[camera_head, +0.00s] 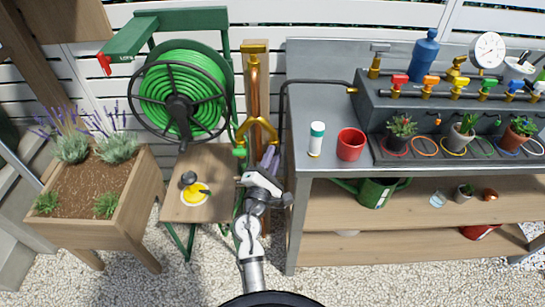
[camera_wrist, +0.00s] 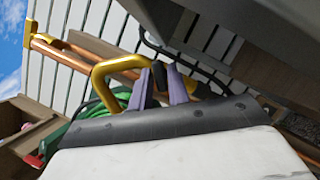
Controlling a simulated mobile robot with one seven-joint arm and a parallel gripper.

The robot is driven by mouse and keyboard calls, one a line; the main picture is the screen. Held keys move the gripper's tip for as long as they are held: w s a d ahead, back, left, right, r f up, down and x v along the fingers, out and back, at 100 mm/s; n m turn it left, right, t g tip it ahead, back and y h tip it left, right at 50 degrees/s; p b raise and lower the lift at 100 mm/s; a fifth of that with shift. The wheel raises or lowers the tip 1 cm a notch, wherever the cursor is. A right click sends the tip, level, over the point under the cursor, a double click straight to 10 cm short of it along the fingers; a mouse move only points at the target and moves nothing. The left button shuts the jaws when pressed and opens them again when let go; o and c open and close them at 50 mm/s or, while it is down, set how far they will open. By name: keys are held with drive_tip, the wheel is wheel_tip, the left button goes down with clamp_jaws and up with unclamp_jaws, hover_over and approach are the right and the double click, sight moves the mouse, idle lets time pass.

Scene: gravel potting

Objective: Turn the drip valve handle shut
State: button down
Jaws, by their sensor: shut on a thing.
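A brass forked pipe (camera_head: 257,126) stands on the wooden post, with two arms bending down. The same brass bend shows in the wrist view (camera_wrist: 118,68). My gripper (camera_head: 270,158) is at the lower end of its right arm. Its two purple fingers (camera_wrist: 168,84) are shut on a small dark piece there, which I take to be the drip valve handle (camera_wrist: 159,77). The fingers hide most of it, so its turn angle cannot be told. A bit of brass shows just behind the fingers.
The bench (camera_head: 300,120) stands close to the right of my gripper, holding a red cup (camera_head: 351,144) and a white-and-green tube (camera_head: 316,139). A green hose reel (camera_head: 180,95) and small wooden table (camera_head: 212,160) are to the left. A black line (camera_head: 318,82) runs to the bench.

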drive_tip(key=shift+r, duration=0.1)
drive_tip(key=shift+r+m+g+h+p, duration=0.15)
drive_tip(key=shift+m+g+p, duration=0.55)
drive_tip(key=shift+m, duration=1.2)
drive_tip(key=shift+r+m+g+h+p, duration=0.15)
drive_tip(key=shift+m+g+p, duration=0.55)
drive_tip(key=shift+m, duration=1.2)
drive_tip(key=shift+f, duration=0.1)
drive_tip(key=c, duration=1.5)
unclamp_jaws()
drive_tip(key=shift+o, duration=0.2)
drive_tip(key=shift+s+a+f, duration=0.1)
